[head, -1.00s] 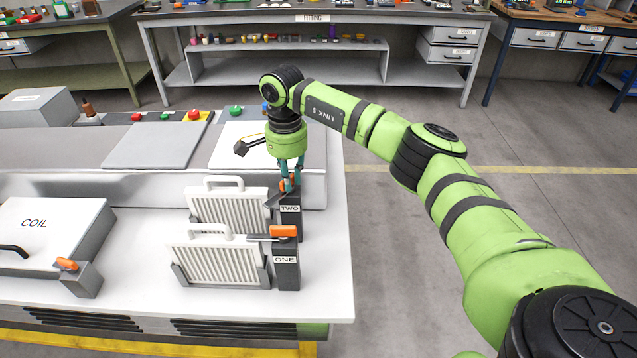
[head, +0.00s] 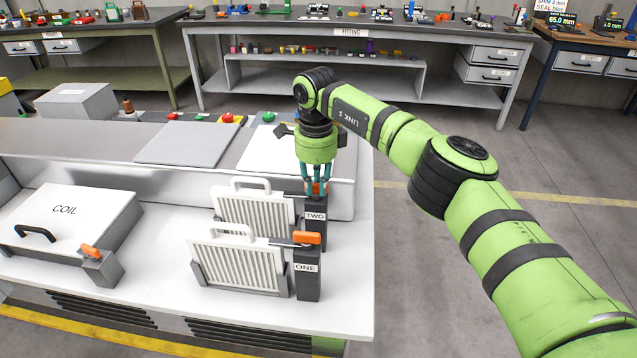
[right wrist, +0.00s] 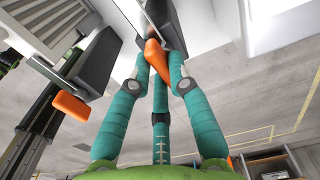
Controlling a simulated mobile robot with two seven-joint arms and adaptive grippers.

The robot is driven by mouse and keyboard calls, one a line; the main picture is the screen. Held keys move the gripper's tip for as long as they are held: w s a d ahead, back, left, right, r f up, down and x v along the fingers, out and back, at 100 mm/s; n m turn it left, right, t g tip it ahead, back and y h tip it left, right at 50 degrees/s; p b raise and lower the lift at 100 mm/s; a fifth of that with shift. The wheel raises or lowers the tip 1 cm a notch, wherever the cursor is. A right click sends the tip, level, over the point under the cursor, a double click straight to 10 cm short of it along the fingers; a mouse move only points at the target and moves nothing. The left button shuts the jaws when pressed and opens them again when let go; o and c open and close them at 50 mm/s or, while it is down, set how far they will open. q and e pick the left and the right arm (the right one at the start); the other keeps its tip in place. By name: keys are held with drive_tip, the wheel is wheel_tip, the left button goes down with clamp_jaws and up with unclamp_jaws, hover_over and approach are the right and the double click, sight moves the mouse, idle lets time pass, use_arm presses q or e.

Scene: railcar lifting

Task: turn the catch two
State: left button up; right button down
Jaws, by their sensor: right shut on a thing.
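Catch two is a dark post (head: 314,228) marked TWO with an orange knob on top, at the right end of the rear white slatted panel (head: 250,206). My right gripper (head: 316,186) points down from above and its teal fingers are shut on the orange knob. In the right wrist view the fingers close around the orange knob (right wrist: 155,58) of catch two. A short grey bar by the knob points left toward the panel; the fingers partly hide it. My left gripper is not in view.
Catch one (head: 307,275), with an orange knob and a silver bar pointing left, stands just in front beside the front slatted panel (head: 238,265). A COIL box (head: 65,212) with its own orange-topped catch (head: 98,262) is at left. The white bench top is clear at its right edge.

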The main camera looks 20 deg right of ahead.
sight(316, 186)
drive_tip(key=shift+m, duration=0.4)
drive_tip(key=c, duration=1.1)
unclamp_jaws()
drive_tip(key=shift+c, duration=0.2)
wheel_tip(316, 186, up, 12)
